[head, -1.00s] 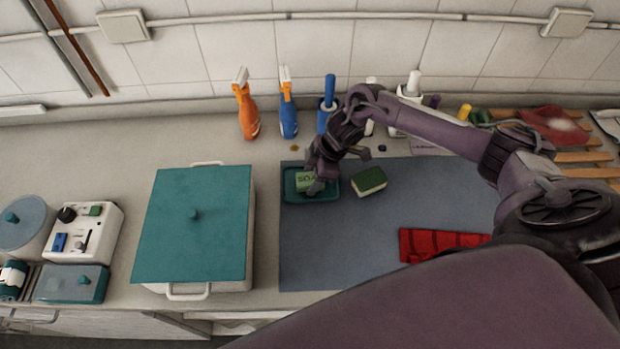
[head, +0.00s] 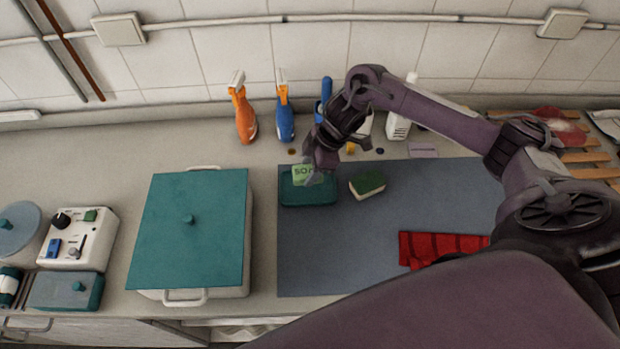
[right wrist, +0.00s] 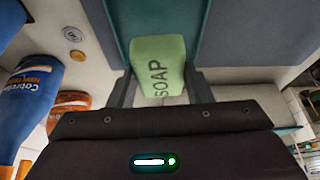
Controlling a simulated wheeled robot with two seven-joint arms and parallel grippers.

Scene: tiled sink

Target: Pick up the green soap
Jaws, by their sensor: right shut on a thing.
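The green soap (head: 300,174), a light green block with dark lettering, is between the fingers of my right gripper (head: 312,178) in the head view. In the right wrist view the soap (right wrist: 158,62) fills the space between the two fingers of the right gripper (right wrist: 158,88), its word SOAP facing the camera. The right gripper is shut on it. The soap is held over the teal soap dish (head: 308,198) on the grey mat. My left gripper is not in view.
A green and cream sponge (head: 367,184) lies right of the dish on the grey mat (head: 330,255). A red cloth (head: 440,246) lies at the front right. Orange (head: 243,112) and blue (head: 285,115) spray bottles stand behind. A teal-lidded box (head: 190,235) stands left.

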